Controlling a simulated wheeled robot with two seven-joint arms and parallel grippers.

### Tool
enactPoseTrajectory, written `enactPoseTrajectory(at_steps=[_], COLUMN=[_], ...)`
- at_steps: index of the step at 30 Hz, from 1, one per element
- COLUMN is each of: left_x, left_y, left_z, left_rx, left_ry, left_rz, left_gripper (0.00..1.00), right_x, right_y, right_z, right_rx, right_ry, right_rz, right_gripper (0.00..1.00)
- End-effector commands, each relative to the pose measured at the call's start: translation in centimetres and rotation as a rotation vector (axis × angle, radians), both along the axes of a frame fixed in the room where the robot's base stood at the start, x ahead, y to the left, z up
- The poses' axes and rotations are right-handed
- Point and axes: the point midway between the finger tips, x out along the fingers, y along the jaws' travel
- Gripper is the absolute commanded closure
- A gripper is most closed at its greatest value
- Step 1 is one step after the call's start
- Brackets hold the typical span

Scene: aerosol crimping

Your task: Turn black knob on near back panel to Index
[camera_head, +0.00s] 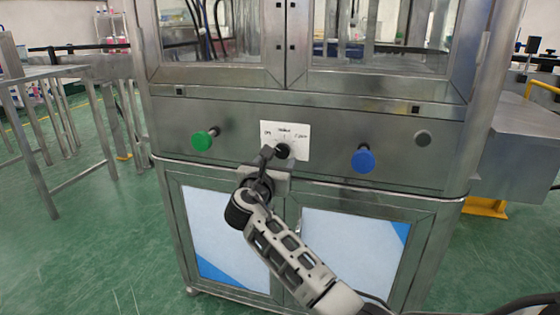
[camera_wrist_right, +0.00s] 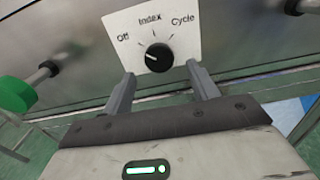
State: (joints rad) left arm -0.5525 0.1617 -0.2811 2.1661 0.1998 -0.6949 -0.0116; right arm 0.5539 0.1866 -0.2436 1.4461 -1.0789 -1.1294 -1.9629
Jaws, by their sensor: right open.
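The black knob (camera_wrist_right: 158,57) sits on a white label plate (camera_wrist_right: 140,18) marked Off, Index and Cycle. Its white pointer mark is turned to the left, toward the Off side. The knob (camera_head: 283,150) also shows in the head view, partly beside my gripper. My right gripper (camera_wrist_right: 160,72) is open, its two fingertips reaching toward the knob from below, one on each side. No clear contact with the knob shows. In the head view my right gripper (camera_head: 276,155) is in front of the panel at the plate's lower edge. My left gripper is not in view.
The metal panel carries a green button (camera_head: 202,140) to the left of the plate and a blue button (camera_head: 363,159) to its right. Glass doors (camera_head: 215,40) are above, cabinet doors (camera_head: 355,250) below.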

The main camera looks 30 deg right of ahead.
Motion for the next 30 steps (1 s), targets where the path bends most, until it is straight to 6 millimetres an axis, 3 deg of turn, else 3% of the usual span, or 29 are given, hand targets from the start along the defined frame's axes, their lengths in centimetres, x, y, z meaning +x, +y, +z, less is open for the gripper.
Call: enactPoseTrajectory(at_steps=[7,19,24,30], left_x=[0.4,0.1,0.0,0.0], left_y=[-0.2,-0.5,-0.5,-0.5], left_z=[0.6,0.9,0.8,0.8], left_rx=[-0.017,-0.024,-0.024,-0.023], left_ry=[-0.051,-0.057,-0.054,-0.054], left_rz=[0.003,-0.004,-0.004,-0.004], left_gripper=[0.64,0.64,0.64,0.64], right_x=[2.2,2.6,2.6,2.6], right_y=[-2.5,-3.0,-3.0,-3.0], right_z=[-0.1,0.0,0.0,0.0], right_rx=[0.001,0.001,0.001,0.005], right_ry=[-0.001,0.000,0.000,-0.004], right_rz=[0.000,0.001,0.001,0.001], right_gripper=[0.41,0.41,0.86,0.86])
